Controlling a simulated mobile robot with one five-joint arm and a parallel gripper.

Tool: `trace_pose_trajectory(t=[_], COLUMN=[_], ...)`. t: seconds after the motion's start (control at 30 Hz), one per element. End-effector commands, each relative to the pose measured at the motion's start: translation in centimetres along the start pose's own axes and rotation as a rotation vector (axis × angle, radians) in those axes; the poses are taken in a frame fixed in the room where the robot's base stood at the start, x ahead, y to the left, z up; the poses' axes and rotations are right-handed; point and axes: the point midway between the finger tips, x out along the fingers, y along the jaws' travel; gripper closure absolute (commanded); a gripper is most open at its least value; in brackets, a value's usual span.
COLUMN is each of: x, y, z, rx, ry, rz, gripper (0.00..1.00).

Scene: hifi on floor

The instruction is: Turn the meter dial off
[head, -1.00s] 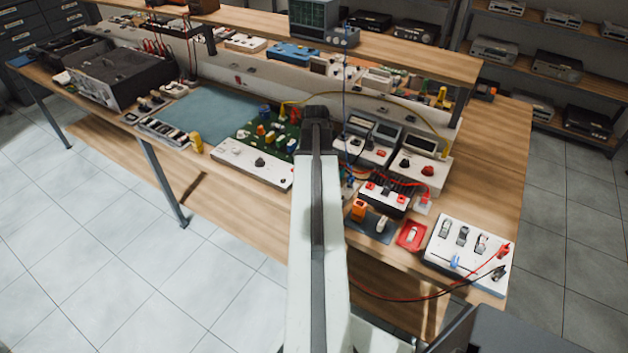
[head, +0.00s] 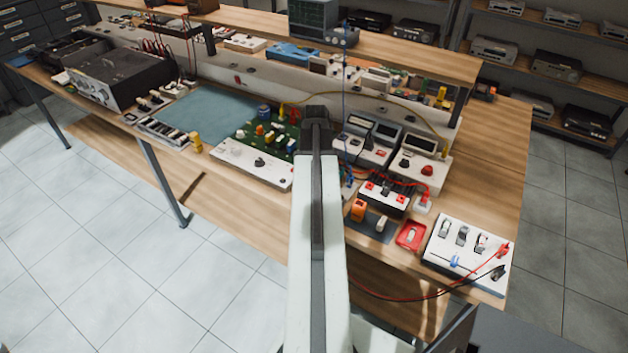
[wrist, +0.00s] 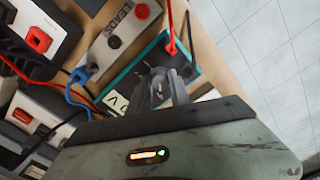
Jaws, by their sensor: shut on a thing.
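The meter (wrist: 195,70) is a dark box with a teal edge in the wrist view. A red plug on a red lead stands at its top, and a small pale display or label with a "V" (wrist: 117,101) shows at its lower left. My gripper (wrist: 160,85) is over the meter's face, its grey fingers closed around the dial. The dial is mostly hidden between the fingers, so its pointer setting cannot be read. In the head view my own arm covers the gripper and the meter.
A box marked LEADS (wrist: 118,35) with red and black sockets stands beside the meter. Red and blue leads run close by. In the head view, a white switch panel (head: 470,255) and a red tray (head: 411,236) are to the right on the wooden bench (head: 500,150).

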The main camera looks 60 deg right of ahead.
Motion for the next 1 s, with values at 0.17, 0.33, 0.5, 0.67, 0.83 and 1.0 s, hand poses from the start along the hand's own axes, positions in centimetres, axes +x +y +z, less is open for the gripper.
trace_pose_trajectory(t=[0.17,0.33,0.5,0.67,0.83,1.0], x=[-0.02,-0.02,-0.02,-0.02,-0.02,-0.02], y=[0.03,0.04,0.04,0.05,0.04,0.03], z=[-0.02,-0.03,-0.03,-0.04,-0.05,-0.05], rx=[-0.165,-0.322,-0.462,-0.569,-0.649,-0.696], ry=[0.000,0.000,0.000,0.000,0.000,0.000], rz=[0.000,0.000,0.000,0.000,0.000,0.000], gripper=[1.00,1.00,1.00,1.00,1.00,1.00])
